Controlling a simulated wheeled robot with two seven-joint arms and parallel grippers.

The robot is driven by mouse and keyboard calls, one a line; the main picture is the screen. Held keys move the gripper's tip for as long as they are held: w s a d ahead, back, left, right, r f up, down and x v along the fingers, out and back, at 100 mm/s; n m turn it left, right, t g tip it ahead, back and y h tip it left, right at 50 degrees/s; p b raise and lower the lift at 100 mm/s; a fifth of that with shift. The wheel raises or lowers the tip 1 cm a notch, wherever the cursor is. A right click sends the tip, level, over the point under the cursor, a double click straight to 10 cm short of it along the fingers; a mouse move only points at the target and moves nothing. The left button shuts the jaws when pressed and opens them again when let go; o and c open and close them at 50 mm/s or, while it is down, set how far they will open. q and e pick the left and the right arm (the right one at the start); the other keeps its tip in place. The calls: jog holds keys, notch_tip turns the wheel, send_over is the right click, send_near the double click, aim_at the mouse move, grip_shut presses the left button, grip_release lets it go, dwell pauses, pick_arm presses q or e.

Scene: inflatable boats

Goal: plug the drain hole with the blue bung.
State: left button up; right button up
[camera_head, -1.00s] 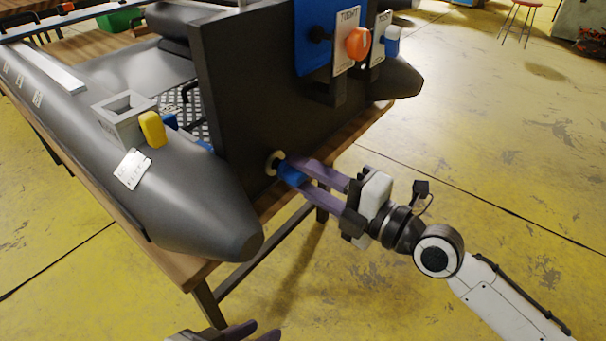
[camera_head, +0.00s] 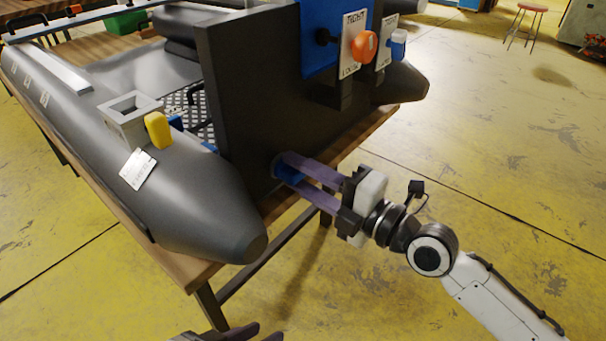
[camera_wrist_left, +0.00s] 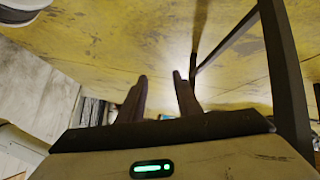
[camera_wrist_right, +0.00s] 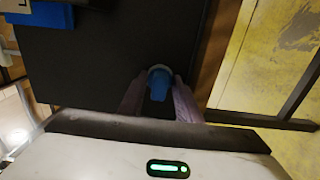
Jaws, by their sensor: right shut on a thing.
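The blue bung (camera_head: 287,174) is between the purple fingers of my right gripper (camera_head: 283,168), against the lower part of the dark transom (camera_head: 240,90). In the right wrist view the bung (camera_wrist_right: 159,84) stands between the fingertips, with a pale ring edge showing just beyond it. The drain hole is hidden behind the bung and fingers, so I cannot tell how deep the bung sits. My right gripper is shut on the bung. My left gripper (camera_wrist_left: 160,78) is open and empty, low beside the table; only its fingertips show at the bottom of the head view.
The grey inflatable boat (camera_head: 190,195) rests on a wooden table (camera_head: 185,268) with dark legs. A yellow knob (camera_head: 158,129) and a grey square box (camera_head: 128,115) are on its near tube. An orange knob (camera_head: 364,46) is on the transom.

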jog(key=shift+w+a, duration=0.1)
jog(key=shift+a, duration=0.05)
jog(key=o, duration=1.1)
